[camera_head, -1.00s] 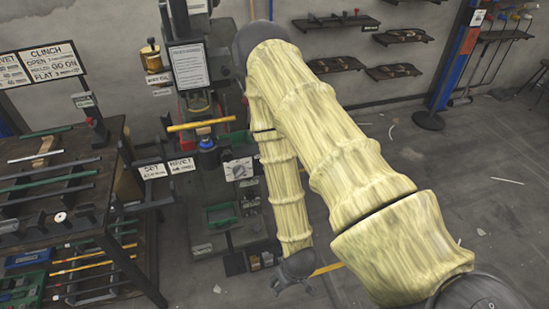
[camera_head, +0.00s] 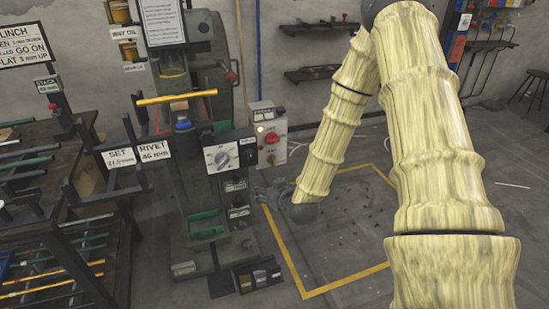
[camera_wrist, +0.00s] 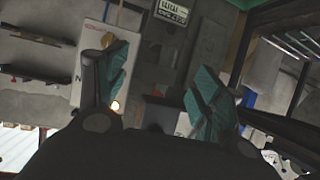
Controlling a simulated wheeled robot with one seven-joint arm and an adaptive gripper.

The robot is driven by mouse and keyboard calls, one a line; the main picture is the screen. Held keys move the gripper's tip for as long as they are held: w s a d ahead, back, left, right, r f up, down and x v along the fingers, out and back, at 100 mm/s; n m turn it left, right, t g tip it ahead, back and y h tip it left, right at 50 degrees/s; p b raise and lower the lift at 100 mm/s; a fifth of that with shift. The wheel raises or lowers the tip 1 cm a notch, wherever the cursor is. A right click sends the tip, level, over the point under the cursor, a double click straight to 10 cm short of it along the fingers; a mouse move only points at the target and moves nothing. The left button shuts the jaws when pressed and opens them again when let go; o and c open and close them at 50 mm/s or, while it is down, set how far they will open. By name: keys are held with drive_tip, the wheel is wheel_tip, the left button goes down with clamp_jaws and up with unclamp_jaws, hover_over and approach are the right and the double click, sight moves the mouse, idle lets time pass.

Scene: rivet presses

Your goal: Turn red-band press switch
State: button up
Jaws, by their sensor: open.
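The press (camera_head: 205,195) stands left of centre in the head view, dark green-grey, with a yellow bar across its front. A white plate with a grey rotary switch (camera_head: 221,156) is on its front. My gripper (camera_head: 272,196) hangs low, right of the press and below the box, touching neither. In the wrist view my gripper (camera_wrist: 160,90) is open with nothing between its teal-padded fingers. A pale panel (camera_wrist: 92,50) shows behind the left finger.
A dark rack (camera_head: 60,215) with rods stands at the left. Labelled sign plates (camera_head: 155,150) stick out by the press. Wall shelves (camera_head: 318,48) are at the back.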

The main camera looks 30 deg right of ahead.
sight(274, 142)
drive_tip(key=w+d+r+m+t+h+b, duration=0.25)
drive_tip(key=w+d+r+t+b, duration=0.2)
drive_tip(key=d+b, duration=0.55)
drive_tip(key=shift+n+h, duration=0.35)
drive_tip(key=shift+n, duration=0.1)
drive_tip(key=b+x, duration=0.1)
drive_tip(key=x, duration=1)
drive_tip(key=shift+a+r+b, duration=0.15)
drive_tip(key=shift+r+b, duration=0.05)
drive_tip(key=shift+b, duration=0.1)
drive_tip(key=shift+c, duration=0.4)
drive_tip(key=c, duration=0.9)
